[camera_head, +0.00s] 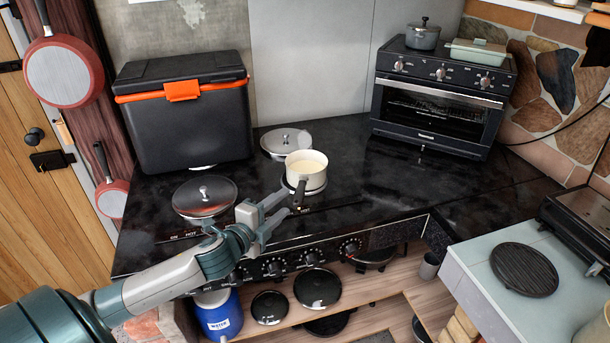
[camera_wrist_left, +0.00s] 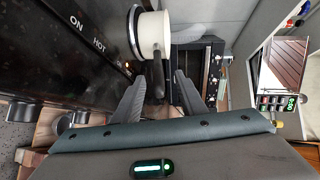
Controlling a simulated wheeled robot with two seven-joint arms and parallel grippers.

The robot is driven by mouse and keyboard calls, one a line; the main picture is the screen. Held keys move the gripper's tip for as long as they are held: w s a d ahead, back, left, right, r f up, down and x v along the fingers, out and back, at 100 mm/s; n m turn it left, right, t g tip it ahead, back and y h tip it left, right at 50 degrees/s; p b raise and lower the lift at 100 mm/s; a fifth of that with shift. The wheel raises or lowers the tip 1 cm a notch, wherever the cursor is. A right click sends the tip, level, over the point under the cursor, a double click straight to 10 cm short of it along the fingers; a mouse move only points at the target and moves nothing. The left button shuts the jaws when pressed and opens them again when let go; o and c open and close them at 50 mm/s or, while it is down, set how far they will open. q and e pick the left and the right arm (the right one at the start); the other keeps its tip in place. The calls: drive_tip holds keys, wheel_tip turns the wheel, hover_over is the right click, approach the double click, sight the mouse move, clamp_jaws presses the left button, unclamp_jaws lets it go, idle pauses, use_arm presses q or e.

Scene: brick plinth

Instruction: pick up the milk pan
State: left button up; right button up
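The milk pan (camera_head: 306,168) is a small cream pan with pale contents, standing on the front right of the black stove top. Its dark handle (camera_head: 299,194) points toward the front, at my left gripper. My left gripper (camera_head: 287,202) is open, with its fingertips close to the handle's end. In the left wrist view the pan (camera_wrist_left: 154,32) is ahead, and its handle lines up with the gap between the open fingers (camera_wrist_left: 160,78). I cannot tell whether a finger touches the handle. My right gripper is not in view.
A lidded round hob cover (camera_head: 205,194) lies left of the pan and another (camera_head: 286,141) behind it. A black cooler box (camera_head: 185,125) stands back left. A small oven (camera_head: 437,105) stands back right. The stove top right of the pan is clear.

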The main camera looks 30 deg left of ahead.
sight(300, 189)
use_arm(q)
drive_tip(key=w, duration=0.1)
drive_tip(key=w+p, duration=0.1)
drive_tip(key=w, duration=0.3)
drive_tip(key=shift+a+f, duration=0.1)
drive_tip(key=shift+f, duration=0.2)
drive_tip(key=shift+w+f+p, duration=0.25)
drive_tip(key=shift+w+p, duration=0.05)
drive_tip(key=shift+w, duration=0.25)
drive_tip(key=shift+w+p, duration=0.45)
drive_tip(key=shift+w, duration=0.05)
drive_tip(key=w, duration=0.1)
drive_tip(key=w+p, duration=0.1)
drive_tip(key=shift+w+f, duration=0.35)
drive_tip(key=shift+f, duration=0.05)
drive_tip(key=shift+w+f, duration=0.3)
drive_tip(key=shift+w, duration=0.35)
